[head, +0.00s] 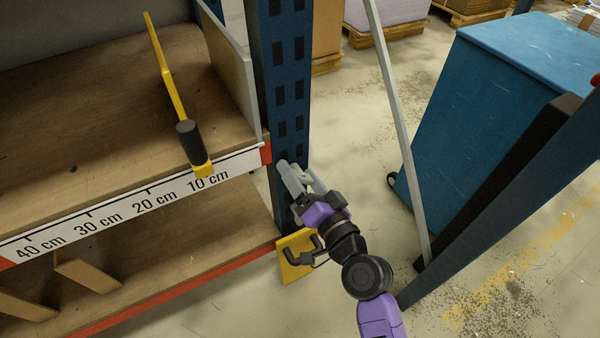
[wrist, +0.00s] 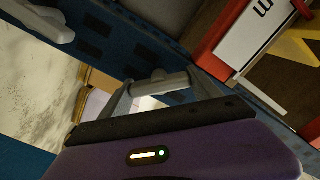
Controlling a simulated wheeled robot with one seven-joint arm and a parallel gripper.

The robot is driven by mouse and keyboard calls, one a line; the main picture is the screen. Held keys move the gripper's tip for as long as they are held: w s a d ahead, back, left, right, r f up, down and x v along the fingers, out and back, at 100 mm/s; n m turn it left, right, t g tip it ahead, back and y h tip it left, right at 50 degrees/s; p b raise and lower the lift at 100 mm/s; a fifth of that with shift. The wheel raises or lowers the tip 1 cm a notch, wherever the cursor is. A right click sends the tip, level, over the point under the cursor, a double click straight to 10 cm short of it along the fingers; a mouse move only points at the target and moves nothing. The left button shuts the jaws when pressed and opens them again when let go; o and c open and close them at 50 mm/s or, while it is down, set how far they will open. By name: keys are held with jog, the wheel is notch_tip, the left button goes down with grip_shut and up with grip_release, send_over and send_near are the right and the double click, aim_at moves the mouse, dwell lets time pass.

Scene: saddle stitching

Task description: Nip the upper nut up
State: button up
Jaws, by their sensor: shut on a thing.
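My gripper (head: 309,183) is at the front face of the blue rack upright (head: 285,90), just right of the shelf end. In the wrist view its two grey fingers (wrist: 162,88) are closed on a pale grey rounded piece (wrist: 158,82) with a short knob, close against the upright. This held piece may be the upper nut; its full shape is partly hidden by the fingers. A second pale grey rounded piece (wrist: 42,18) shows at the upper left of the wrist view, apart from my fingers.
The shelf's scale strip (head: 150,195) and red end are left of my gripper. A yellow tool with a black grip (head: 187,132) overhangs the shelf edge. A yellow plate (head: 296,258) is below. A slanted grey bar (head: 395,110) and blue cabinet (head: 500,90) stand right.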

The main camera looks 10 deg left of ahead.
jog(key=m+p, duration=0.1)
jog(key=m, duration=0.3)
jog(key=shift+m, duration=0.3)
jog(key=shift+d+f+m+p, duration=0.15)
jog(key=shift+m+p, duration=0.45)
jog(key=shift+m, duration=1.6)
jog(key=o, duration=1.4)
jog(key=v, duration=0.7)
jog(key=shift+s+d, duration=0.2)
jog(key=shift+s, duration=0.1)
